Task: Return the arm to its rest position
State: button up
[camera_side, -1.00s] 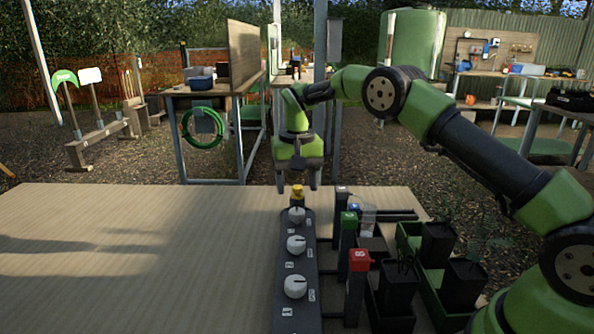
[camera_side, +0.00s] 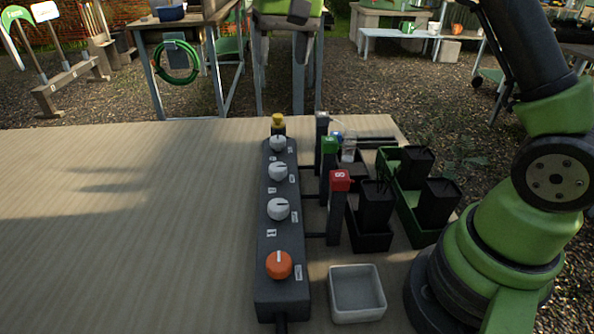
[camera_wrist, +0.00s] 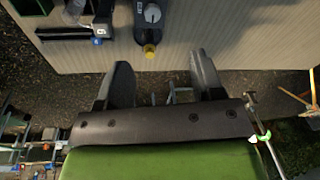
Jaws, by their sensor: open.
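My gripper (camera_wrist: 160,72) shows in the wrist view with its two dark fingers wide apart and nothing between them. It appears beyond the table's edge, near the yellow-capped end (camera_wrist: 149,49) of the dark control panel, and apart from it. In the side view my arm rises out of the top of the picture at the right, and I cannot make out the gripper clearly there.
The control panel (camera_side: 268,238) has white knobs and an orange knob (camera_side: 278,264). Red (camera_side: 340,180) and green-topped posts, black pots (camera_side: 376,205), green trays and a white bin (camera_side: 357,293) stand right of it. The table's left side (camera_side: 120,230) is clear.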

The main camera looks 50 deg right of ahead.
jog(key=s+a+r+n+t+y, duration=0.15)
jog(key=s+r, duration=0.25)
jog(key=s, duration=0.5)
jog(key=s+a+r+t, duration=0.2)
jog(key=s+a+r, duration=0.1)
jog(key=s, duration=0.6)
jog(key=s+f+t, duration=0.2)
jog(key=s+f, duration=0.1)
jog(key=s, duration=0.3)
jog(key=shift+s+a, duration=0.25)
jog(key=shift+s, duration=0.15)
